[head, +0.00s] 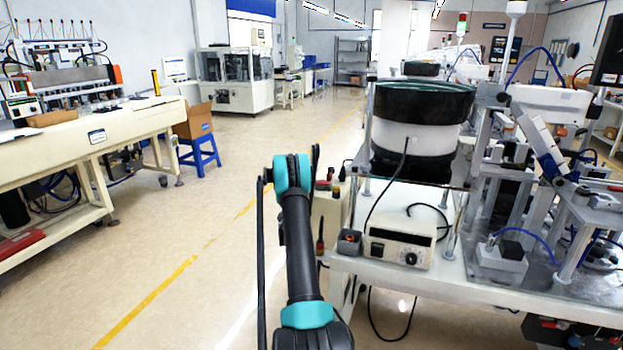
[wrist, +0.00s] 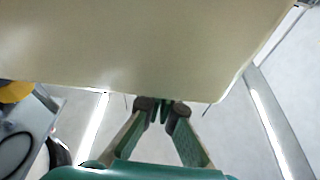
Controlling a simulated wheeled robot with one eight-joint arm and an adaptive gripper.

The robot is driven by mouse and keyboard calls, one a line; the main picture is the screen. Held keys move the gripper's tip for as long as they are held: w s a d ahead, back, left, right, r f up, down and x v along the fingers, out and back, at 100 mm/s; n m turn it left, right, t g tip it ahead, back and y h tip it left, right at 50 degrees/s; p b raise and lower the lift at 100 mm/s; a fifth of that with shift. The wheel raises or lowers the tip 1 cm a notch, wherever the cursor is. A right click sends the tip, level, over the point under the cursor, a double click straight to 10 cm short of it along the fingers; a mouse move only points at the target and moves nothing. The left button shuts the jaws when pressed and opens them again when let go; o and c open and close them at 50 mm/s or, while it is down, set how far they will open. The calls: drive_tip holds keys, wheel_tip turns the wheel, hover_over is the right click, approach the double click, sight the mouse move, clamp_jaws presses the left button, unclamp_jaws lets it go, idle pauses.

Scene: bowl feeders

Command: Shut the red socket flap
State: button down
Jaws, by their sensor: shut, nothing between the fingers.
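My gripper (wrist: 162,106) is shut and empty in the wrist view, its fingertips together at the lower edge of a large plain cream panel. I cannot tell whether they touch it. No red flap shows in the wrist view. In the head view, a cream box (head: 331,215) stands just right of my arm, with small red parts (head: 322,184) on top and a narrow red and dark part (head: 320,238) on its side. These are too small to tell which is the socket flap, or whether it is open. My gripper is not clearly visible in the head view.
A bowl feeder (head: 424,115) stands on a white table right of my arm, with a controller box (head: 399,242) and hanging cables in front. A cream workbench (head: 85,140) stands at the left. The floor (head: 190,235) between is clear.

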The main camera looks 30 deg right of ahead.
drive_tip(key=shift+a+f+n+t+y, duration=0.1)
drive_tip(key=shift+f+n+t+y, duration=0.4)
drive_tip(key=shift+n, duration=0.6)
drive_tip(key=shift+f, duration=0.1)
